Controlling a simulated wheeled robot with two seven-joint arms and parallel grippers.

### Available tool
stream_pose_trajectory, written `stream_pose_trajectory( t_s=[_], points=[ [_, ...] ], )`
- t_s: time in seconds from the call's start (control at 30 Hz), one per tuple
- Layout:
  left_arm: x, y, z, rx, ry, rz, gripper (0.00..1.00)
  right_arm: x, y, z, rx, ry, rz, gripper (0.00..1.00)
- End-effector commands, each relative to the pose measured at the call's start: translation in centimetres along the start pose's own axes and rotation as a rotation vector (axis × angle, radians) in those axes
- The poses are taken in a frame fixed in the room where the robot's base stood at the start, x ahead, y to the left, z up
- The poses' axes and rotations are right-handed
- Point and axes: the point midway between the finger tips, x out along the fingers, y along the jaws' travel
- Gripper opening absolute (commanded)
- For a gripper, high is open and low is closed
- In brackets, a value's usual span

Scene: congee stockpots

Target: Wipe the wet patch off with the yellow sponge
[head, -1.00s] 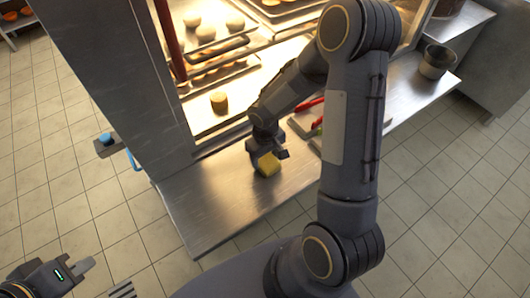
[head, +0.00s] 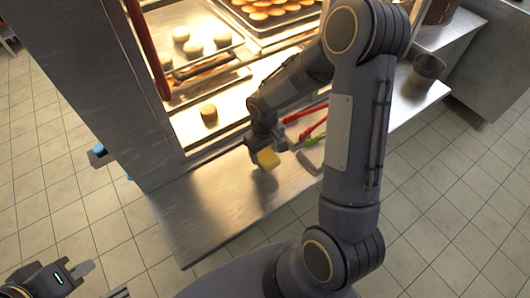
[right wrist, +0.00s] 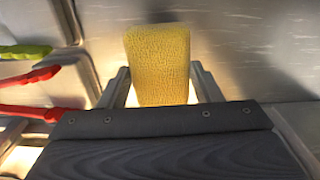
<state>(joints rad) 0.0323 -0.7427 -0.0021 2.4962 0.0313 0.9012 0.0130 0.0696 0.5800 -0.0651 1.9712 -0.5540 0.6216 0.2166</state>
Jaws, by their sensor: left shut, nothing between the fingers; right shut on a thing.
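My right gripper (head: 270,150) is shut on the yellow sponge (head: 268,159), low over the steel counter (head: 205,215) in front of the lit cabinet. In the right wrist view the sponge (right wrist: 158,62) stands out between the two fingers (right wrist: 160,90). I cannot tell whether its lower end touches the steel. No clear outline of the wet patch shows; dark and bright marks on the steel around the sponge may be reflections. My left gripper (head: 82,272) is shut and empty at the lower left, over the floor and away from the counter.
Red-handled tools (head: 305,114) and a green-handled one (head: 314,141) lie right of the sponge; they also show at the wrist view's left. A round piece (head: 208,113) and trays of buns (head: 205,50) sit in the cabinet. A metal pot (head: 428,70) stands far right. The counter's left part is clear.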

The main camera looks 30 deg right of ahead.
Motion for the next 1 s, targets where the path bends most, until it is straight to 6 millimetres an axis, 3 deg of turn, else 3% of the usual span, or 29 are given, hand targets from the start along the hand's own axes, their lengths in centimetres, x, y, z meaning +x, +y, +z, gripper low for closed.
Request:
stream_pose_trajectory(
  t_s=[0.1, 0.3, 0.83, 1.0],
  points=[
    [-1.0, 0.4, -0.5, 0.000, 0.000, 0.000, 0.00, -1.5, 0.0, -0.2, 0.000, 0.001, 0.000, 0.37],
    [-1.6, 0.7, -0.8, 0.000, 0.000, 0.000, 0.00, -2.6, 0.0, -0.3, -0.001, 0.000, 0.001, 0.37],
    [-1.5, 0.7, -0.8, 0.000, 0.000, 0.000, 0.00, -2.5, -0.1, -0.3, 0.000, 0.000, 0.000, 0.37],
    [0.4, -0.2, 0.2, 0.000, 0.000, 0.000, 0.00, -1.7, -1.3, -1.2, -0.004, 0.005, 0.002, 0.37]
  ],
)
